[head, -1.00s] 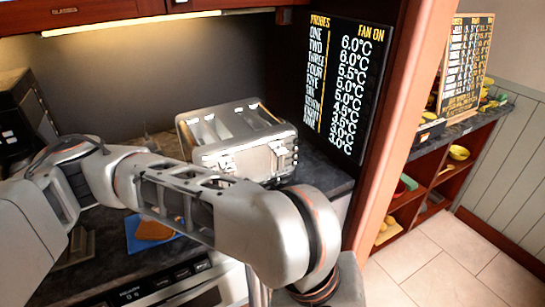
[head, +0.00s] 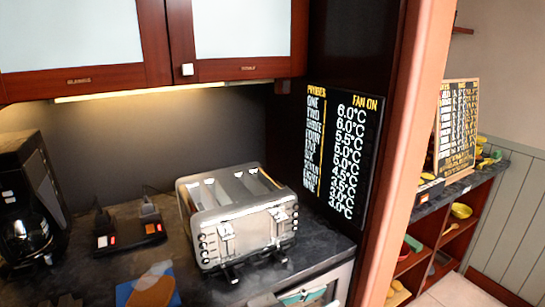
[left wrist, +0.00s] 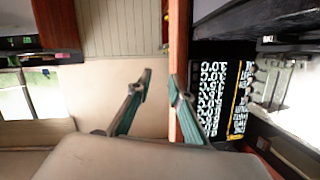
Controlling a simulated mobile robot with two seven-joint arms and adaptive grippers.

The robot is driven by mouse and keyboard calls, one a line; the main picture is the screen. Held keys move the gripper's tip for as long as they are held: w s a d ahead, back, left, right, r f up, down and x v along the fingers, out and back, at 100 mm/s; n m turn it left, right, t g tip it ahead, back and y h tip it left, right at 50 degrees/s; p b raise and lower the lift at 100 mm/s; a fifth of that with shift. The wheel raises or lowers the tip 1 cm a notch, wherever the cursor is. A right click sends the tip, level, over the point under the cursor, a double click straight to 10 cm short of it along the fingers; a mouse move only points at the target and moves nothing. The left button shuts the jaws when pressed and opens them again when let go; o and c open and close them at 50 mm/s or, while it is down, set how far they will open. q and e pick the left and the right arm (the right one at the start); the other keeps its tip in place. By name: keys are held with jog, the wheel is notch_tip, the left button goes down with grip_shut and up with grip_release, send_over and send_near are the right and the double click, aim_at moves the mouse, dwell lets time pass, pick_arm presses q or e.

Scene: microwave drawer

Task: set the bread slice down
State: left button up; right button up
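The brown bread slice (head: 152,292) lies on a blue board (head: 124,292) at the bottom left of the head view, on the dark counter. The picture's lower edge cuts both off. My left gripper (left wrist: 160,82) shows in the left wrist view with its two teal-sided fingers apart and nothing between them. It is away from the bread, which is not in that view. My right gripper is in neither view.
A silver toaster (head: 238,222) stands on the counter right of the board. A coffee maker (head: 30,205) stands at the left, with a switch box (head: 128,232) between them. A black temperature board (head: 345,150) hangs on the right wall. Cabinets (head: 240,35) hang above.

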pick_arm(q)
jog(key=a+f+n+t+y, duration=0.2)
jog(key=a+f+n+y, duration=0.15)
jog(key=a+f, duration=0.55)
jog(key=s+a+f+n+y, duration=0.3)
jog(key=s+a+f, duration=0.4)
jog(key=a+f, duration=0.4)
jog(key=s+a+f+n+y, duration=0.3)
jog(key=s+a+f, duration=0.4)
jog(key=a+f, duration=0.4)
jog(key=shift+s+a+y, duration=0.35)
jog(key=shift+a+y, duration=0.2)
jog(key=shift+a, duration=0.3)
